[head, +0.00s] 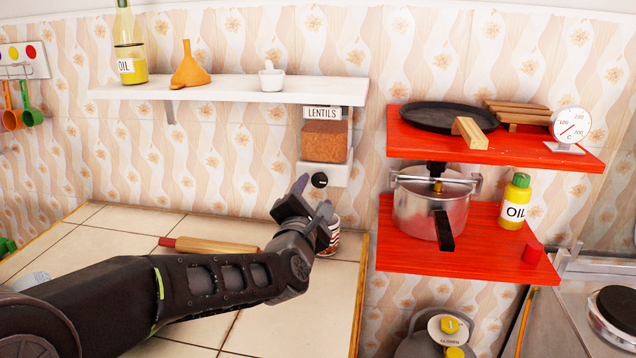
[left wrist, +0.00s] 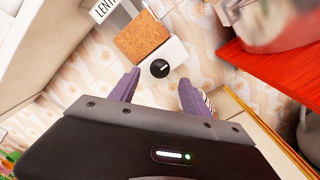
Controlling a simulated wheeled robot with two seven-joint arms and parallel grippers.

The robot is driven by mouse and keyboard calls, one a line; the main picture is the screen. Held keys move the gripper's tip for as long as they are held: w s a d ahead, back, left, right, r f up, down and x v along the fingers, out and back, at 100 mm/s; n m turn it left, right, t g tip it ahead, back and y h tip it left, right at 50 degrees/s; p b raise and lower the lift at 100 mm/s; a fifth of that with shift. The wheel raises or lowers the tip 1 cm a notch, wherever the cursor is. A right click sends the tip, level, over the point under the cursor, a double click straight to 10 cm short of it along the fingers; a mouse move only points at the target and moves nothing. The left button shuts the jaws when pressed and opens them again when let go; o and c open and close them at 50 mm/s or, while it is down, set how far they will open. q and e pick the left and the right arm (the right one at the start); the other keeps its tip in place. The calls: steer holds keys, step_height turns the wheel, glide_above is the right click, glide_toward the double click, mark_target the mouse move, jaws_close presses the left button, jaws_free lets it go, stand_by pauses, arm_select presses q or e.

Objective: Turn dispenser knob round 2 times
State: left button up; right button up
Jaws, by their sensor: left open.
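The lentils dispenser (head: 325,140) hangs on the wall under the white shelf, with a clear box of brown lentils and a white base. Its round black knob (head: 319,180) is on the front of the base. In the left wrist view the knob (left wrist: 159,68) shows a light mark and lies beyond the fingertips, slightly right of the left finger. My left gripper (head: 313,194) is open and empty, just below and in front of the knob. In the left wrist view its purple fingers (left wrist: 160,84) are spread apart, with no visible contact with the knob. My right gripper is not in view.
A striped cup (head: 333,236) stands on the tiled counter behind my left gripper. A rolling pin (head: 208,245) lies to its left. Red shelves (head: 400,258) with a pressure cooker (head: 418,215) are close on the right. The white shelf (head: 230,91) is above.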

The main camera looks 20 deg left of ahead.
mark_target(319, 182)
arm_select(q)
steer(key=shift+p+x, duration=0.55)
steer(key=shift+x, duration=2.2)
steer(key=shift+c, duration=0.2)
jaws_close()
